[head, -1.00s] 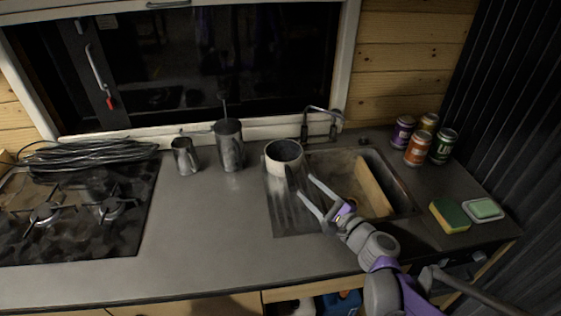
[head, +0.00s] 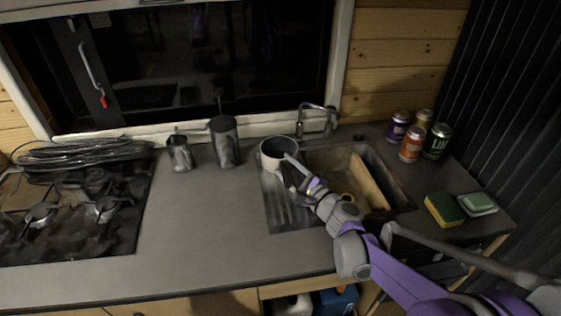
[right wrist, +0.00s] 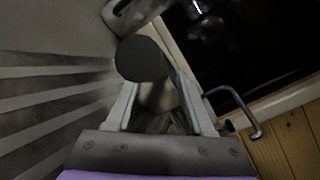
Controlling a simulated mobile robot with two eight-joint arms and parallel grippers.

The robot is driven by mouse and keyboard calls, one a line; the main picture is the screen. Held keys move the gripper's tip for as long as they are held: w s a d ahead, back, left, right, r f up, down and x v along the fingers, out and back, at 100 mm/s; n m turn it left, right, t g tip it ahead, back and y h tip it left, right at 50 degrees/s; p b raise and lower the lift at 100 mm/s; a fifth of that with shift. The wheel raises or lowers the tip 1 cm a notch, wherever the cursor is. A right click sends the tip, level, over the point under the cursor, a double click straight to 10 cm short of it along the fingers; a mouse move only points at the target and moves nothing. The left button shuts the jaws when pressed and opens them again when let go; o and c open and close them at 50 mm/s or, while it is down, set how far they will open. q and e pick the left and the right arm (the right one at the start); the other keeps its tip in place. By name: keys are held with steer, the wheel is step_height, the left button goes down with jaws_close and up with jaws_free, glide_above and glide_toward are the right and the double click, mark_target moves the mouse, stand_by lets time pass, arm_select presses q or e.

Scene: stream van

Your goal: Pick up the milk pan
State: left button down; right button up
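The milk pan (head: 271,160), a small pale pot with a dark inside, stands upright on the ribbed draining board left of the sink. My right gripper (head: 284,168) is at its near right side, with one finger overlapping the rim in the head view. The right wrist view shows the two fingers (right wrist: 160,100) apart, with a dark round shape (right wrist: 141,59) beyond and between them. I cannot tell which part of the pan that is or whether the fingers touch it. No handle shows clearly. My left gripper is out of view.
A grey jug (head: 179,153) and a tall grey pot (head: 224,143) stand left of the pan. The tap (head: 316,121) rises behind the sink (head: 322,158). Several cans (head: 412,143) and a sponge (head: 444,209) are at right.

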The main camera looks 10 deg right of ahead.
jaws_close()
stand_by(1.3)
